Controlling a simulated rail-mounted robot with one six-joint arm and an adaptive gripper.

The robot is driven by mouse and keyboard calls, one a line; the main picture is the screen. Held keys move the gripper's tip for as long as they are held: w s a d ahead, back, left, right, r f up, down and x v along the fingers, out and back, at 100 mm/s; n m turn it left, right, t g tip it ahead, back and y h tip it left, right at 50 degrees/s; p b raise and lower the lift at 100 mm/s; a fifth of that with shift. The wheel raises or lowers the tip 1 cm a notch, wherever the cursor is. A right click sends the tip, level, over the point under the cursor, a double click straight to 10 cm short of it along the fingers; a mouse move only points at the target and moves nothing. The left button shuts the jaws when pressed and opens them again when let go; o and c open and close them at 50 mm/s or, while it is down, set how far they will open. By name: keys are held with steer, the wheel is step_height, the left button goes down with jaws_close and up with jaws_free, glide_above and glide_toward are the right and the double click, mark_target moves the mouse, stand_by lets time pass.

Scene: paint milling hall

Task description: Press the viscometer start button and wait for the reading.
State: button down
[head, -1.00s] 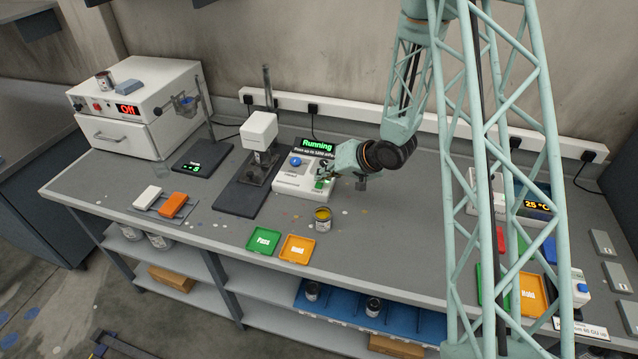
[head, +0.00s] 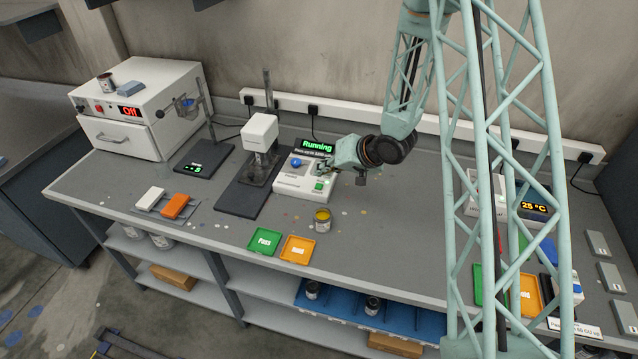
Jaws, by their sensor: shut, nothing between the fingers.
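The viscometer control box (head: 292,188) is white, with a blue knob or button (head: 296,162) and a green button (head: 319,186) on its top. Its display (head: 316,147) reads "Running" in green, with a smaller line below too small to read. The viscometer stand with its white head (head: 261,131) is just left of the box, on a dark base (head: 240,198). My gripper (head: 320,172) is shut and empty, over the right part of the box near the green button. I cannot tell whether it touches the box.
An open can of yellow paint (head: 322,220) stands in front of the box. A green tray (head: 265,241) and an orange tray (head: 298,248) lie near the bench's front edge. An oven (head: 128,115) reading "Off" is at the back left.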

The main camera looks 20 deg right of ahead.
steer(key=shift+r+p, duration=0.8)
steer(key=shift+r, duration=0.35)
steer(key=s+d+r+h+b, duration=0.2)
steer(key=d+r, duration=0.1)
steer(key=r, duration=0.4)
steer(key=s+d+r+h+b, duration=0.2)
steer(key=d+r, duration=0.1)
steer(key=r, duration=0.3)
steer(key=s+d+r+g+h+b, duration=0.1)
steer(key=s+d+r+h+b, duration=0.15)
steer(key=s+r, duration=0.85)
steer(key=s+a+r+n+g+b, duration=0.1)
steer(key=s+a+b, duration=0.2)
steer(key=s, duration=1.5)
steer(key=s+a+r+n+g+y+b, duration=0.1)
steer(key=s+a, duration=0.5)
steer(key=s, duration=1.2)
steer(key=shift+s+r+g+b, duration=0.3)
steer(key=shift+r+b, duration=0.4)
steer(key=shift+b, duration=0.45)
steer(key=shift+w, duration=0.1)
